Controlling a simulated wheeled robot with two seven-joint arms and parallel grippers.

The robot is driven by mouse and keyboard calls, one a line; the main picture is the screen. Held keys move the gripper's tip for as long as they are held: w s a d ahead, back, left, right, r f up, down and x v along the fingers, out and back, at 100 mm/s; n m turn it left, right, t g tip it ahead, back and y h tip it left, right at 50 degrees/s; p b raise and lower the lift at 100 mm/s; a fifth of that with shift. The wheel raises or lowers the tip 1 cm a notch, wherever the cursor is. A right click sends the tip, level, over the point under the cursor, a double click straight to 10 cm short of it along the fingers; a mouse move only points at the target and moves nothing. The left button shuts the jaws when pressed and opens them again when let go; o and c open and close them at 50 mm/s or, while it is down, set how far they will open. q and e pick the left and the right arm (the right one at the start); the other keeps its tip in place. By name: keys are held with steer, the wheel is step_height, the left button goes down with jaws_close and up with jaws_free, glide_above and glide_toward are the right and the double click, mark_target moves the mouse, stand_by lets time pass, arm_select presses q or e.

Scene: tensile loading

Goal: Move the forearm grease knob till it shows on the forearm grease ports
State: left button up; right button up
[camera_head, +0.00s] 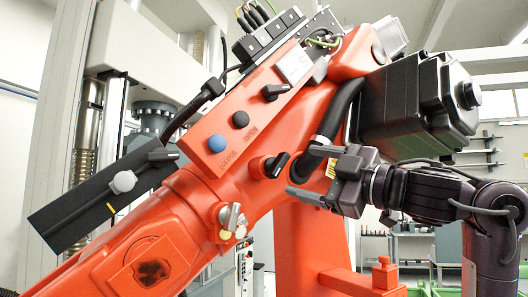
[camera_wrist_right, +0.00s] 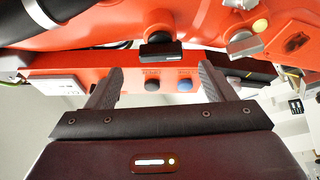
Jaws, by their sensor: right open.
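A black lever knob (camera_head: 276,164) sits on the side of the orange arm (camera_head: 190,190). A silver knob (camera_head: 229,216) with pale round caps beside it is lower on that arm. I cannot read which one is the grease knob or where its ports are. My right gripper (camera_head: 301,172) is open and empty, just right of the black knob, fingers pointing at it. In the right wrist view, the black knob (camera_wrist_right: 160,49) lies beyond and between the open fingertips (camera_wrist_right: 161,70), apart from them. The silver knob (camera_wrist_right: 244,44) is to its right, with a yellow disc. My left gripper is out of view.
A panel on the orange arm carries a blue button (camera_head: 217,143), a black button (camera_head: 240,119) and another black lever knob (camera_head: 275,91). A dark box with a grey knob (camera_head: 124,181) juts out at left. A black hose (camera_head: 337,110) runs close above my right gripper.

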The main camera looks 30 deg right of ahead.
mark_target(283, 165)
steer(key=p+x, duration=0.3)
steer(key=x, duration=0.3)
steer(key=shift+w+a+r, duration=0.2)
steer(key=shift+w, duration=0.55)
steer(key=shift+a, duration=0.1)
